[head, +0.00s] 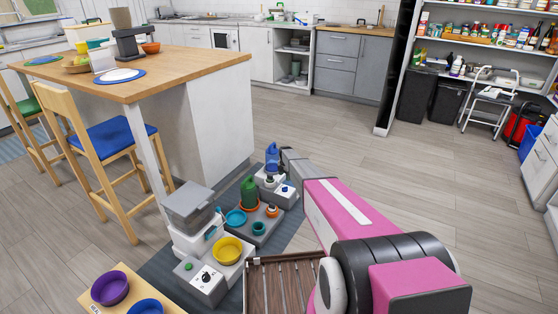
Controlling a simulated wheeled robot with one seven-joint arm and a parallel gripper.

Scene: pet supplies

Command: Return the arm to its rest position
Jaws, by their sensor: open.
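My arm, pink with a white stripe and black and grey joints, reaches from the lower right toward the middle of the head view. It ends in a grey link beside a pet-supply station. I cannot make out my gripper's fingers; they are not visible past the grey link. The blue bottle-like thing (272,158) stands just left of the arm's far end; I cannot tell whether anything touches it.
Close by stand a green bottle (249,193), a yellow bowl (228,250), a grey-lidded bin (188,206), a slatted brown tray (259,293) and a purple bowl (110,288). A wooden-topped island (178,73) and chair (97,150) are left. Open floor (330,125) lies beyond and right.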

